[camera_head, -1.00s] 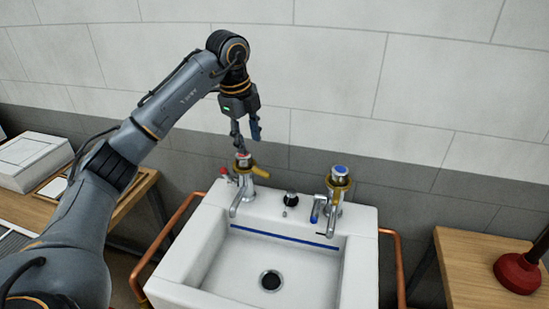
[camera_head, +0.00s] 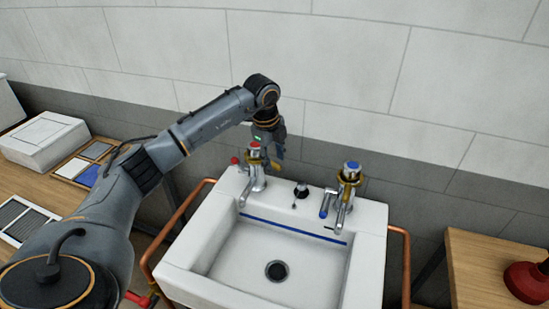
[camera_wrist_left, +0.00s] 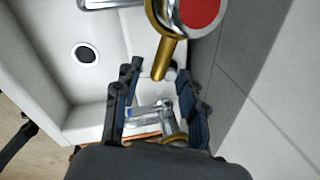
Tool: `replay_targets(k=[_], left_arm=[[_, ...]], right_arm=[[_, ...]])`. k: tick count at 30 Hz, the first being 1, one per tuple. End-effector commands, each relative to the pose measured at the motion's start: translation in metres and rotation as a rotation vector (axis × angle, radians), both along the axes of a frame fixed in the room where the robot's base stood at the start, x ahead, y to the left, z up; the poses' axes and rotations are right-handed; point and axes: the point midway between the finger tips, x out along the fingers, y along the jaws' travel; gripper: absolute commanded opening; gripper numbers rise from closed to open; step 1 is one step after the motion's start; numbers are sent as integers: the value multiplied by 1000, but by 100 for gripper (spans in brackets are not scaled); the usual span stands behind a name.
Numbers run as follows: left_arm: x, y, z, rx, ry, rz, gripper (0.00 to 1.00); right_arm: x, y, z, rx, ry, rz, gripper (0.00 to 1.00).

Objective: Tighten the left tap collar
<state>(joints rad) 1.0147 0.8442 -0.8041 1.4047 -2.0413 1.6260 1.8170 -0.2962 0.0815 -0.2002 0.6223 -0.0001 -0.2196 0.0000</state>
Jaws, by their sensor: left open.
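The left tap (camera_head: 257,180) stands at the back left of the white sink (camera_head: 210,235), with a red cap (camera_head: 254,145). In the left wrist view the red cap (camera_wrist_left: 200,12) and the brass collar's handle (camera_wrist_left: 168,55) show at the top. My left gripper (camera_head: 277,153) is open, just behind and right of the tap's top. In the wrist view its two fingers (camera_wrist_left: 160,85) are spread, with the handle's tip close to the gap between them. I cannot tell whether they touch it. The tap's top partly hides the gripper. My right gripper is not in view.
The right tap (camera_head: 343,205) has a blue cap and brass collar. A black knob (camera_head: 301,190) stands between the taps. Copper pipes (camera_head: 406,265) flank the sink. Wooden benches stand at both sides; a red plunger (camera_head: 526,283) is on the right one. The grey wall is close behind.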

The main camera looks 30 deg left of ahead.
Motion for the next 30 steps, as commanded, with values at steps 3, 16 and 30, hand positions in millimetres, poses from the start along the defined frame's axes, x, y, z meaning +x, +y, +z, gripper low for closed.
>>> replay_targets(k=[3,16,30], left_arm=[[2,-1,-9,-1,1,0,41],[2,0,-13,-1,0,0,23],[2,0,-12,0,0,-3,0]], right_arm=[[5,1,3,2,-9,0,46],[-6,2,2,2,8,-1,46],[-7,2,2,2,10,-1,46]])
